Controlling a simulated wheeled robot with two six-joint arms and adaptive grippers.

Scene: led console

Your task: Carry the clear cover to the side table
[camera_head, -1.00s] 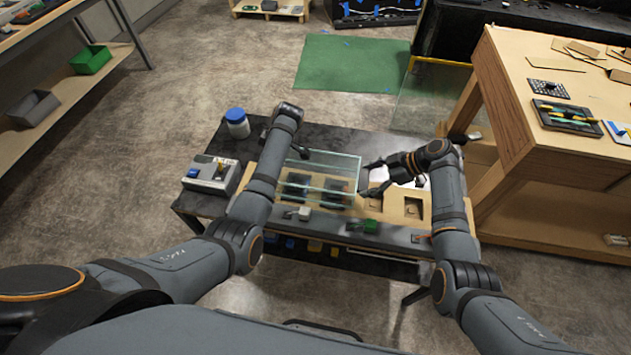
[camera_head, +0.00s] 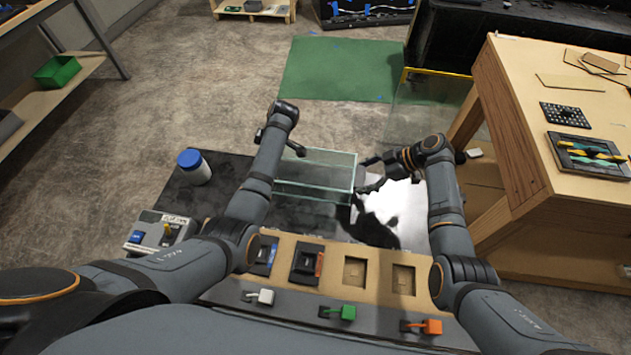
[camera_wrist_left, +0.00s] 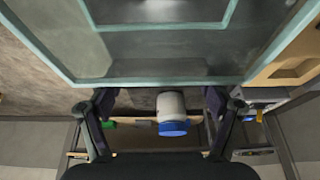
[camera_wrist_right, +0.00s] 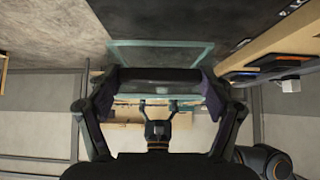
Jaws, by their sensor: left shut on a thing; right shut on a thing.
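The clear cover (camera_head: 312,183) is a glass box with greenish edges, held level between my two grippers, beyond the console panel (camera_head: 330,262) and over the dark table top. My left gripper (camera_head: 294,149) is shut on its left side. My right gripper (camera_head: 367,172) is shut on its right side. The cover fills the top of the left wrist view (camera_wrist_left: 160,78), and its edge shows in the right wrist view (camera_wrist_right: 160,46). The finger contacts are partly hidden. A wooden table (camera_head: 515,110) stands at the right.
The panel has sockets and several coloured levers. A jar with a blue lid (camera_head: 194,168) and a grey control box (camera_head: 160,232) stand at the left. A green mat (camera_head: 340,68) lies on the floor.

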